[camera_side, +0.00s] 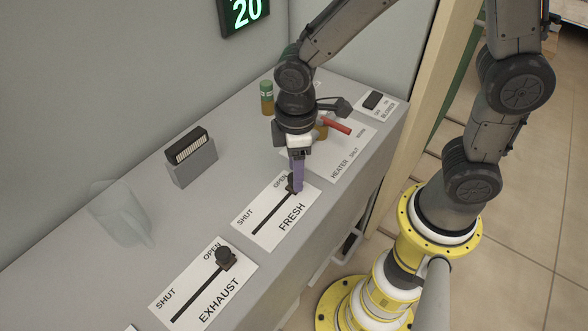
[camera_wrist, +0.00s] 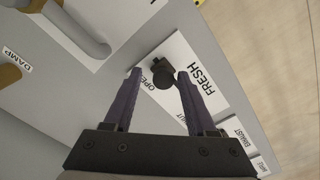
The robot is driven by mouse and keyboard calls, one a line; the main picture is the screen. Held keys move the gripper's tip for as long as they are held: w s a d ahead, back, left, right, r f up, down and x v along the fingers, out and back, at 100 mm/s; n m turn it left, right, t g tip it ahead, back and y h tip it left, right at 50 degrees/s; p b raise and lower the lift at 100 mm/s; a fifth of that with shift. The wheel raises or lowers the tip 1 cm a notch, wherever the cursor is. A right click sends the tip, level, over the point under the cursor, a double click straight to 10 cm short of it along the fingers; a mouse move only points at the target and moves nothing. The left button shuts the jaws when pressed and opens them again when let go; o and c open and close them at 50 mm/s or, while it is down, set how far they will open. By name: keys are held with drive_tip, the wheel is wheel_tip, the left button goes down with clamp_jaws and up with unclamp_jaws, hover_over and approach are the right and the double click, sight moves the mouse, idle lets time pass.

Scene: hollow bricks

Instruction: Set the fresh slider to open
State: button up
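The FRESH plate (camera_side: 277,224) lies on the grey bench, with a dark slot running between SHUT and OPEN. Its black slider knob (camera_side: 290,183) is at the OPEN end of the slot, and the knob also shows in the wrist view (camera_wrist: 163,76). My gripper (camera_side: 297,188) points down at that end, its purple fingers partly covering the knob in the side view. In the wrist view my gripper (camera_wrist: 158,74) has its fingers apart, with the knob between the fingertips, closer to the right one. I cannot tell whether a finger touches it.
The EXHAUST slider (camera_side: 225,259) stands at its OPEN end, nearer the camera. The HEATER plate (camera_side: 344,150) with a red handle (camera_side: 336,126) lies just beyond my gripper. A black-topped grey block (camera_side: 194,163), a clear jug (camera_side: 120,215) and a green-capped bottle (camera_side: 267,98) stand behind.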

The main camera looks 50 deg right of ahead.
drive_tip(key=shift+a, duration=0.1)
drive_tip(key=shift+r, duration=0.25)
wheel_tip(320, 180, up, 13)
drive_tip(key=shift+r, duration=0.15)
idle(0.3)
drive_tip(key=s+d+r+m+t, duration=0.3)
drive_tip(key=s+d+r, duration=0.2)
drive_tip(key=d, duration=0.3)
drive_tip(key=s+d+f+m+t, duration=0.1)
drive_tip(key=s+m, duration=0.1)
drive_tip(key=s+d+f+m, duration=0.1)
drive_tip(key=s+m, duration=0.1)
drive_tip(key=s+d+f+m+t, duration=0.1)
drive_tip(key=s+d+f+m, duration=0.1)
drive_tip(key=shift+s+t, duration=0.1)
drive_tip(key=shift+t, duration=0.2)
